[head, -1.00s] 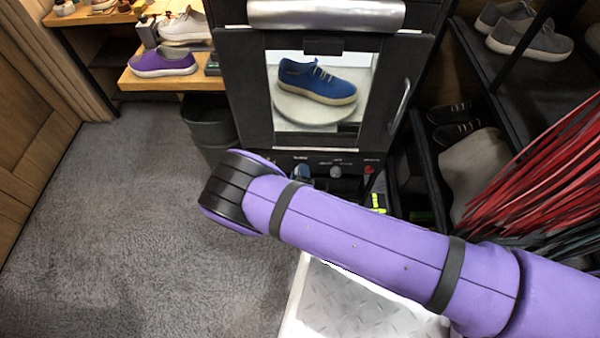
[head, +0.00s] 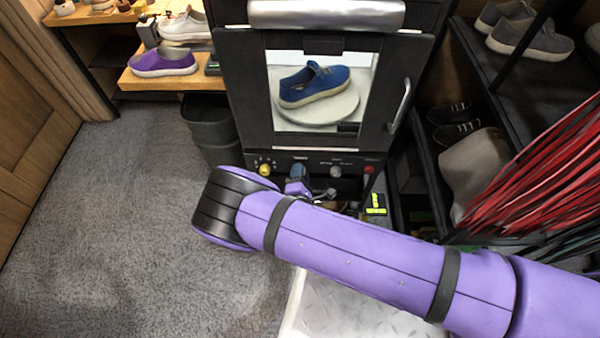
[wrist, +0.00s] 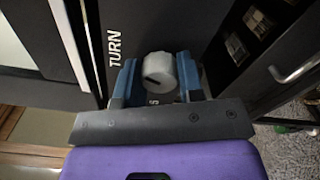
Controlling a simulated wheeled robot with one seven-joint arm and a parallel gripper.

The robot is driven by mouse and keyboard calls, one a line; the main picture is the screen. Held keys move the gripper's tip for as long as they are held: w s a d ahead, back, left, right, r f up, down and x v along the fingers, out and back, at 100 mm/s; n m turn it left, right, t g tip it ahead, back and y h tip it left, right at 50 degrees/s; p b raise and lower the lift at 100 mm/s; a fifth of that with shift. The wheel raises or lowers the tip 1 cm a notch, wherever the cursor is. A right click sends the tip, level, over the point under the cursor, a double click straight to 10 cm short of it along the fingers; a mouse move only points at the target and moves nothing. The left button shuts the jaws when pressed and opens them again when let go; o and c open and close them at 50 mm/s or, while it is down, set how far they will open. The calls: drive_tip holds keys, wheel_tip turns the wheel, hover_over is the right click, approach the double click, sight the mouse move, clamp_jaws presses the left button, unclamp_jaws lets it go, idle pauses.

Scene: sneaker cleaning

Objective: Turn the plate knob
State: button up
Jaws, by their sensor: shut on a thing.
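The plate knob (wrist: 158,68) is a grey round knob with a dark slot, beside the lettering "TURN" on the black panel in the wrist view. My gripper (wrist: 157,82) is shut on it, with one blue finger on each side. In the head view my gripper (head: 299,172) is at the front panel below the cabinet window, partly behind my purple arm; the knob itself is hidden there. A blue sneaker (head: 318,84) stands on the round pale plate (head: 340,108) behind the window.
A yellow knob (head: 265,169) is left of my gripper, and a grey knob (head: 335,171) and red button (head: 369,169) are right. The door handle (head: 401,105) juts out at right. A dark bin (head: 212,125) stands left. The carpet at left is clear.

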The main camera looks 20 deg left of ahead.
drive_tip(key=n, duration=0.5)
drive_tip(key=shift+f+n, duration=0.1)
drive_tip(key=shift+n, duration=0.2)
drive_tip(key=n, duration=0.4)
drive_tip(key=shift+n, duration=0.4)
drive_tip(key=o, duration=0.9)
drive_tip(key=shift+s, duration=0.1)
drive_tip(key=v, duration=1)
drive_tip(key=shift+s, duration=0.35)
